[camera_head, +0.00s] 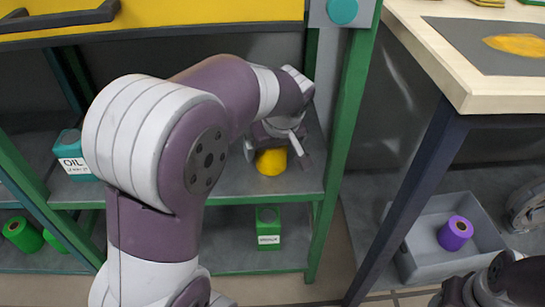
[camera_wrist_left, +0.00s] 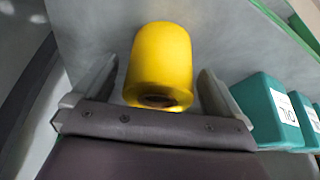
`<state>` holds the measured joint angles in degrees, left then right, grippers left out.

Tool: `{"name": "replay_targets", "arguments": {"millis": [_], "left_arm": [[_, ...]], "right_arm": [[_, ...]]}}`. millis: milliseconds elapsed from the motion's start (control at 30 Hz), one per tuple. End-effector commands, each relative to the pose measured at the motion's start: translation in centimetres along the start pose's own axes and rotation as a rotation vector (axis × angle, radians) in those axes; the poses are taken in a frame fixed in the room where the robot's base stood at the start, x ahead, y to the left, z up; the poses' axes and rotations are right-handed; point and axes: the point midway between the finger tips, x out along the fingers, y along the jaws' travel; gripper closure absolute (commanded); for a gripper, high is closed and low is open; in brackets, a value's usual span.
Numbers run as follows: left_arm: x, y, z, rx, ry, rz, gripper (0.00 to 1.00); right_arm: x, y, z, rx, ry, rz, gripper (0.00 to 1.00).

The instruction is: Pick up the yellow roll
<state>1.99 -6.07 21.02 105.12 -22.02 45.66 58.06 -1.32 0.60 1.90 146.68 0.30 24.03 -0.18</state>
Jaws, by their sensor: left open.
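The yellow roll (camera_head: 271,162) stands on the upper grey shelf of the green rack, near its right end. My left arm reaches in from the left, and my left gripper (camera_head: 278,152) is at the roll, hiding its upper part in the head view. In the left wrist view the yellow roll (camera_wrist_left: 160,65) lies between the two spread fingers of my left gripper (camera_wrist_left: 155,90). A gap shows on both sides of the roll. Part of my right arm (camera_head: 490,285) shows at the lower right of the head view; its fingers cannot be made out.
Teal oil canisters (camera_head: 75,155) stand on the same shelf (camera_head: 230,182) to the left. A green canister (camera_head: 268,228) and green rolls (camera_head: 22,234) are on the lower shelf. A green post (camera_head: 345,110) stands close right of my left gripper. A grey bin (camera_head: 420,258) holds a purple roll (camera_head: 455,233).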

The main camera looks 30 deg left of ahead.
Motion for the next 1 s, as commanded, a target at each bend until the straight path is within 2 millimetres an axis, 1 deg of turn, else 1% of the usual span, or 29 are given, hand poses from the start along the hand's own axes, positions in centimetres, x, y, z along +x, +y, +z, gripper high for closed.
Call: {"name": "replay_targets", "arguments": {"millis": [33,100,300,333,367,400,500,800,867,1000], "left_arm": [[1.9,0.0,0.3,-0.001,0.000,-0.001,0.00],[2.7,0.0,0.2,0.000,0.000,0.000,0.00],[2.5,0.0,0.0,0.001,0.001,0.000,0.00],[2.5,0.0,0.0,0.001,0.000,0.000,0.06],[2.4,0.0,0.0,0.001,0.000,0.000,0.16],[2.4,0.0,0.0,0.001,0.000,0.000,0.29],[2.4,0.0,0.0,0.001,0.000,0.000,0.59],[2.2,0.0,-0.1,0.000,0.001,0.001,0.59],[1.8,0.0,-0.3,0.000,0.001,0.001,0.59],[0.0,0.0,-1.1,0.000,0.002,0.002,0.59]], "right_arm": [[1.7,0.0,0.2,0.000,-0.001,0.000,0.43],[2.1,0.0,0.3,0.000,-0.001,0.000,0.43],[1.7,0.0,0.2,0.000,0.000,0.000,0.43],[1.7,0.0,0.2,0.000,0.000,0.000,0.43],[1.7,0.0,0.2,0.000,0.000,0.000,0.43],[1.7,0.0,0.2,0.000,0.000,0.000,0.43],[1.7,0.0,0.2,0.000,0.000,0.000,0.43],[1.4,0.0,0.2,0.000,0.000,0.000,0.43],[1.1,0.0,0.1,0.000,0.000,0.000,0.43],[-0.6,0.0,-0.1,0.000,0.000,0.000,0.43]]}}
